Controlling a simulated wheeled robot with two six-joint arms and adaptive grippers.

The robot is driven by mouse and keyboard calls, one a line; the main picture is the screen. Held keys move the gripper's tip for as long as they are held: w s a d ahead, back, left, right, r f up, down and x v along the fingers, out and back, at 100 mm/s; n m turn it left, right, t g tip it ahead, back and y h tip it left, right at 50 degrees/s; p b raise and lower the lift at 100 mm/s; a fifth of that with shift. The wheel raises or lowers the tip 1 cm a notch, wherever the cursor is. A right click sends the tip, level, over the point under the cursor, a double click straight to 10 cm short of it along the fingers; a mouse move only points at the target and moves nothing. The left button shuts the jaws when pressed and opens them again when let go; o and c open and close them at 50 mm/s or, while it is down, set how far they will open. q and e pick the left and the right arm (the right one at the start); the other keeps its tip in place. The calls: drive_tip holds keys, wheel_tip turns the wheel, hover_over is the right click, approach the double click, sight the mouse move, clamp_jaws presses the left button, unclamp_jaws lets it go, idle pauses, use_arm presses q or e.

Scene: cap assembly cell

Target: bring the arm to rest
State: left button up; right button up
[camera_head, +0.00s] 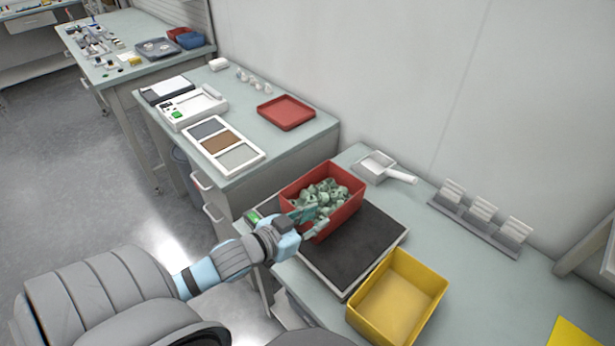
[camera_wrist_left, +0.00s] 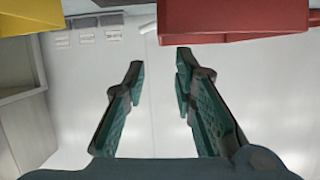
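My left gripper (camera_head: 305,221) is in front of the near left side of a red bin (camera_head: 345,212) in the head view. In the left wrist view its two teal fingers (camera_wrist_left: 160,64) stand apart with nothing between them. The red bin holds several pale green parts (camera_head: 325,193). Its wall shows at the top of the left wrist view (camera_wrist_left: 230,22), beyond the fingertips; I cannot tell the exact gap. My right gripper is in neither view.
The red bin stands on a black-topped platform (camera_head: 372,247). An empty yellow bin (camera_head: 396,300) is at its front right. A white scoop (camera_head: 375,168) and a card rack (camera_head: 478,218) lie behind. A side table with trays (camera_head: 287,111) is at the left. Open floor (camera_head: 60,180) lies further left.

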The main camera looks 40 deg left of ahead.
use_arm(q)
drive_tip(key=shift+p+v, duration=0.35)
drive_tip(key=shift+v, duration=0.8)
